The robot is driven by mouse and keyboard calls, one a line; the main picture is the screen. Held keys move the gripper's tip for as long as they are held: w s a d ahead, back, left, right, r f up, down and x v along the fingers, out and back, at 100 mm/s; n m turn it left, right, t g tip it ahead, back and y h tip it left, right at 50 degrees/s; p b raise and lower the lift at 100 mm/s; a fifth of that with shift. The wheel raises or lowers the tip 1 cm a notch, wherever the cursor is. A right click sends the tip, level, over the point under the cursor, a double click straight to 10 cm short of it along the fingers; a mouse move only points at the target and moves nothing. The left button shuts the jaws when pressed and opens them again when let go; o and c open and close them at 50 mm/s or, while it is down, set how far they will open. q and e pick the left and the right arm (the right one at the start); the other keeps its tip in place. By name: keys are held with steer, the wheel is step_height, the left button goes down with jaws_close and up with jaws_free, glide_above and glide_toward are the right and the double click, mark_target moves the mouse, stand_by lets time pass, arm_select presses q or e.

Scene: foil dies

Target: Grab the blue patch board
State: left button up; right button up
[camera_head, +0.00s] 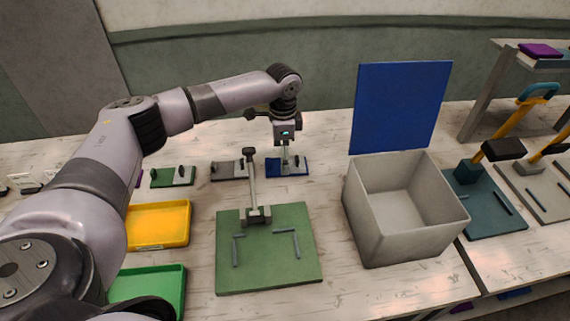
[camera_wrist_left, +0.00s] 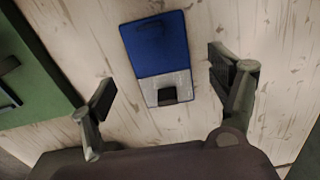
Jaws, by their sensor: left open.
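The blue patch board (camera_head: 297,171) lies flat on the table at the back, right of the grey board. In the left wrist view the blue patch board (camera_wrist_left: 160,48) shows a plain blue part and a grey part with a dark knob (camera_wrist_left: 168,94). My left gripper (camera_head: 286,163) points down at the board, and in the left wrist view its open fingers (camera_wrist_left: 160,84) stand wide apart, one to each side of the board. Nothing is between the fingertips but the view of the board. The height of the fingertips over the table is hard to tell. My right gripper is not in view.
A grey board (camera_head: 223,171) and a green-and-grey board (camera_head: 162,178) lie to the left. A green plate with a lever press (camera_head: 265,271) is in front. A grey open box (camera_head: 408,235) with a raised blue panel (camera_head: 400,105) stands to the right. Yellow (camera_head: 160,223) and green (camera_head: 152,284) trays lie left.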

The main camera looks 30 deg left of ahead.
arm_select(q)
steer(key=shift+f, duration=1.25)
steer(key=shift+c, duration=0.4)
steer(key=c, duration=1.2)
steer(key=shift+o, duration=0.2)
steer(key=shift+r, duration=0.1)
